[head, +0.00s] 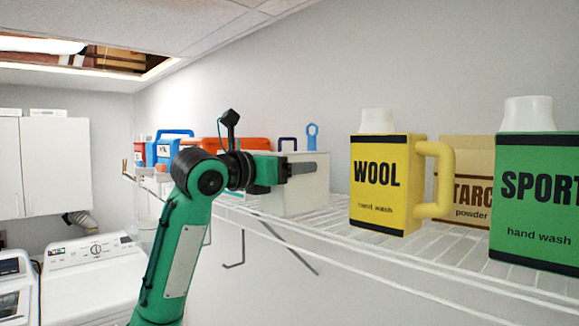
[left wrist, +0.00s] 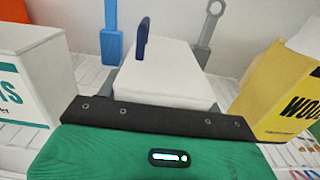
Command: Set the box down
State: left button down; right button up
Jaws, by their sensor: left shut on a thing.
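My left gripper (head: 302,169) reaches in over the shelf from the left and is shut on a plain white box (head: 296,195). One grey finger lies along the box's near side in the head view. In the left wrist view the white box (left wrist: 165,80) sits upright between the fingers, straight ahead of the green gripper body. The box is over the front part of the white wire shelf (head: 350,238), its base close to the shelf's level. I cannot tell whether it touches the wires. My right gripper is not in view.
A yellow WOOL jug (head: 376,185) stands right of the box, with a green SPORT jug (head: 538,200) and a STARCH box (head: 467,150) beyond. A white box with teal lettering (left wrist: 25,85) stands to the left. An orange case (head: 235,143) is farther along the shelf.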

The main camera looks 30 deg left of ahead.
pick_arm(q)
jog(key=c, duration=0.7)
grip_release()
jog(key=shift+f, duration=0.1)
jog(key=o, duration=0.4)
jog(key=shift+s+a+b, duration=0.2)
jog(key=shift+s+b, duration=0.35)
jog(key=shift+b, duration=0.05)
jog(key=b+v, duration=0.5)
jog(key=v, duration=0.6)
jog(key=shift+b, duration=0.3)
